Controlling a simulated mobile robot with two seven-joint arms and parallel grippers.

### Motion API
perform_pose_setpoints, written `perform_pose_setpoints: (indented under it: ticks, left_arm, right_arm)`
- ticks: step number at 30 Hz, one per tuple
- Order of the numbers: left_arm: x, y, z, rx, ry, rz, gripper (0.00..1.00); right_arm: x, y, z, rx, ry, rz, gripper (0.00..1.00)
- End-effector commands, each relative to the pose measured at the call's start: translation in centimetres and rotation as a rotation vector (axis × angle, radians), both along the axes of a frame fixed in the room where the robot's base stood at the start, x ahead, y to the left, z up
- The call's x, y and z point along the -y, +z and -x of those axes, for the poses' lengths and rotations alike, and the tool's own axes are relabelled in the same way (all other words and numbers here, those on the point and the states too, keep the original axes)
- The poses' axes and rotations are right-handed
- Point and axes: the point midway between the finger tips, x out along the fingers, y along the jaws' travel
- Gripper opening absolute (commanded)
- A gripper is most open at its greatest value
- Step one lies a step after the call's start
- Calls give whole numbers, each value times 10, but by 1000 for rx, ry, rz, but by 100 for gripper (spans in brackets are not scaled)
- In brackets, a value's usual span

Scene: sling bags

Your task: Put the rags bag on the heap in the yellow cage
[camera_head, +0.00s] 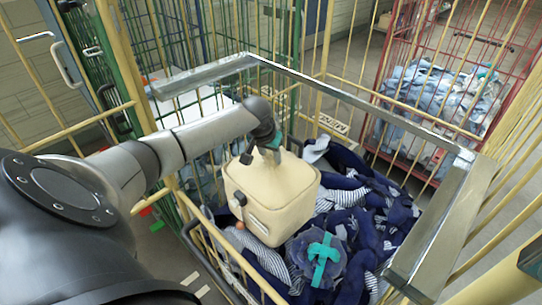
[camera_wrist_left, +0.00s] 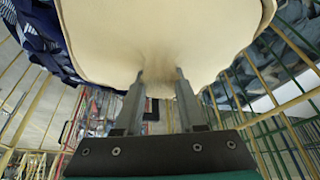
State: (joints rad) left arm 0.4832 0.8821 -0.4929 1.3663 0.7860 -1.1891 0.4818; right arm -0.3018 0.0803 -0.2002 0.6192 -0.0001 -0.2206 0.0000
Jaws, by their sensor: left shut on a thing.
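The rags bag, a cream-coloured boxy bag (camera_head: 268,196), is over the heap of dark blue cloths (camera_head: 372,215) in the yellow cage (camera_head: 335,92). My left gripper (camera_head: 273,146) is shut on the bag's top. In the left wrist view the fingers (camera_wrist_left: 160,85) pinch the cream bag (camera_wrist_left: 160,35), which fills the upper part of the view. The bag's underside is hidden, so I cannot tell whether it touches the heap. My right gripper is not in view.
A metal rim (camera_head: 345,97) runs around the cage top. A teal-strapped grey-blue bundle (camera_head: 318,262) lies on the heap beside the cream bag. A red cage (camera_head: 396,70) with light blue cloths stands at the back right. Green cage bars (camera_head: 132,55) stand at the left.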

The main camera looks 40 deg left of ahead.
Motion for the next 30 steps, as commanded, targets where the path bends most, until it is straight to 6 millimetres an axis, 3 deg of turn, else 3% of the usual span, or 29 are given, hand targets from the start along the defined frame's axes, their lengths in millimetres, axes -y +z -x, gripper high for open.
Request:
perform_pose_setpoints:
  ticks: [7, 8, 15, 23, 30]
  left_arm:
    - [0, -1, -1, 3, 1, 0, 0]
    - [0, -2, 0, 1, 0, 1, 42]
    - [0, -1, 0, 0, 0, 1, 69]
    - [0, 0, 0, 1, 0, 1, 69]
    - [1, 19, 6, 2, -1, 0, 69]
  right_arm:
    - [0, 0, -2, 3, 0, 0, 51]
    - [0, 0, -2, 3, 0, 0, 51]
    - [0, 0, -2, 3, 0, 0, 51]
    - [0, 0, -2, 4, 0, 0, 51]
    - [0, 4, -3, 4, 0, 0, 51]
